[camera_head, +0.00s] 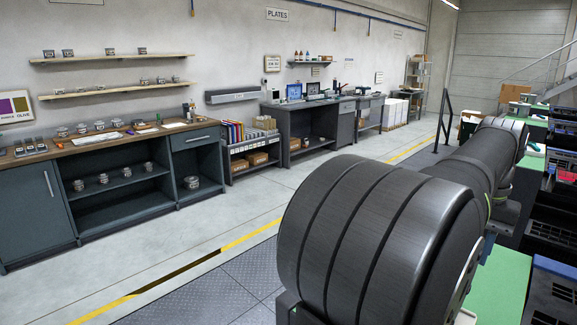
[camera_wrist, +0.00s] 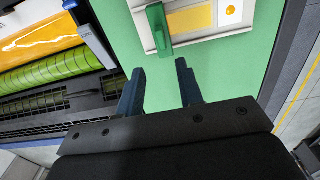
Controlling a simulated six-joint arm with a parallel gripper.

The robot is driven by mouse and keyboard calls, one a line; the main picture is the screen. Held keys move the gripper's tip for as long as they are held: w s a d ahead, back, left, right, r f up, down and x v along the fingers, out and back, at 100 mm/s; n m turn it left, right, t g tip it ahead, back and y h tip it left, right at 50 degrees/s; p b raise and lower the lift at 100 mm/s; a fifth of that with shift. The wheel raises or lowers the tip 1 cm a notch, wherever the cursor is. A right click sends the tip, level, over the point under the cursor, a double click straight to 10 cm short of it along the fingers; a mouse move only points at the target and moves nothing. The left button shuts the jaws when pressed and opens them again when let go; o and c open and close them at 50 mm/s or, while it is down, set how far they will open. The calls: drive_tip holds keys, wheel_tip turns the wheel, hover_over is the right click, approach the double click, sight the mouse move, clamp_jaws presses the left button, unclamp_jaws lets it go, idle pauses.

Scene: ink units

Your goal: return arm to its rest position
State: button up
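My gripper (camera_wrist: 160,80) shows in the wrist view with its two dark blue fingers apart and nothing between them. It is above a green surface (camera_wrist: 255,75), just short of a pale tray or panel (camera_wrist: 215,42) that carries a green handle-like part (camera_wrist: 158,30). In the head view my dark arm fills the right foreground and the gripper itself is hidden.
Left of the fingers are a dark slatted unit (camera_wrist: 50,104), a green roller (camera_wrist: 60,72) and an orange sheet (camera_wrist: 40,42). In the head view, a bench with shelves (camera_head: 120,180) lines the wall. The floor (camera_head: 250,205) between is clear.

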wheel_tip(320, 180, down, 12)
drive_tip(key=shift+r, duration=0.15)
drive_tip(key=shift+w+a, duration=0.1)
drive_tip(key=o, duration=1.3)
drive_tip(key=shift+c, duration=0.2)
drive_tip(key=shift+o, duration=1)
drive_tip(key=shift+r, duration=0.25)
drive_tip(key=r+m, duration=0.2)
drive_tip(key=m, duration=0.1)
drive_tip(key=r+m, duration=0.6)
drive_tip(key=shift+w+d+r, duration=0.2)
drive_tip(key=shift+w+d, duration=0.05)
drive_tip(key=shift+d, duration=0.15)
wheel_tip(320, 180, up, 8)
drive_tip(key=r+m, duration=0.1)
drive_tip(key=m, duration=0.8)
drive_tip(key=f, duration=0.7)
drive_tip(key=s+f, duration=0.1)
drive_tip(key=f, duration=0.2)
drive_tip(key=shift+a+f, duration=0.15)
drive_tip(key=shift+a, duration=0.2)
